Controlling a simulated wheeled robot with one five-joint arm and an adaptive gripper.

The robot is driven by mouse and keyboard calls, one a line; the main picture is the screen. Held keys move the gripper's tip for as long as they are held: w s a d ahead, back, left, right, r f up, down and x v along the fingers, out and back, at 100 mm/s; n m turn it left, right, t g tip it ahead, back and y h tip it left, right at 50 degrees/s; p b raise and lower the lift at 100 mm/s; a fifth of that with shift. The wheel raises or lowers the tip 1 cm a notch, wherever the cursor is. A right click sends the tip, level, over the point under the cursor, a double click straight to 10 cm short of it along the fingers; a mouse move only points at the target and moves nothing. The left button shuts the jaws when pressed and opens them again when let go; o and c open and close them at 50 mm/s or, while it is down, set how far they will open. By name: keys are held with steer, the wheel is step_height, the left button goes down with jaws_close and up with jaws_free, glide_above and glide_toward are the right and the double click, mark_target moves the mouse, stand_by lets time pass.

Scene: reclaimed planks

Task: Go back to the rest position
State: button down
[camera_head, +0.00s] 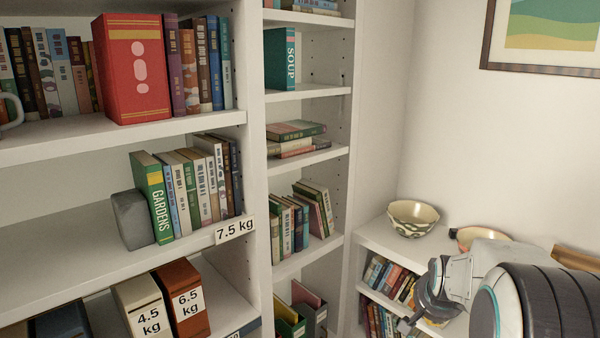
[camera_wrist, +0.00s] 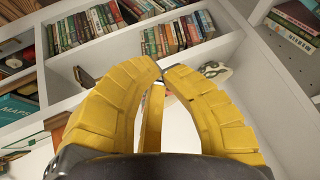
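My gripper (camera_wrist: 162,72) shows in the wrist view, its yellow fingers curved inward with the tips meeting. I see nothing held between them; a pale surface shows through the gap behind the tips. In the head view my arm reaches in from the lower right, in front of the low shelf unit, and the yellow fingers cannot be seen there. The wrist view looks at a tilt toward white shelves with rows of books (camera_wrist: 165,38).
A tall white bookcase (camera_head: 257,200) fills the left and middle. A low white unit (camera_head: 372,238) in the corner carries a patterned bowl (camera_head: 412,218) and another bowl (camera_head: 466,237), partly hidden by my arm. A framed picture (camera_head: 545,70) hangs on the right wall.

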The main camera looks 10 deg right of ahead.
steer(key=s+a+r+n+g+y+p, duration=0.1)
steer(key=s+a+r+n+p, duration=0.25)
steer(key=a, duration=0.35)
steer(key=s+a+r+n+y+p, duration=0.1)
steer(key=s+a+r+n+p, duration=0.1)
steer(key=s+a+r, duration=0.4)
steer(key=s+a+r+n+g+y+p, duration=0.1)
steer(key=s+a+r+n+g+p, duration=0.1)
steer(key=s+a, duration=0.6)
steer(key=s+r+n+p, duration=0.1)
steer(key=s+n+p, duration=0.1)
steer(key=n, duration=0.1)
steer(key=shift+s+a+y+p, duration=0.3)
steer(key=shift+a+y+p, duration=0.05)
steer(key=shift+y+p, duration=0.05)
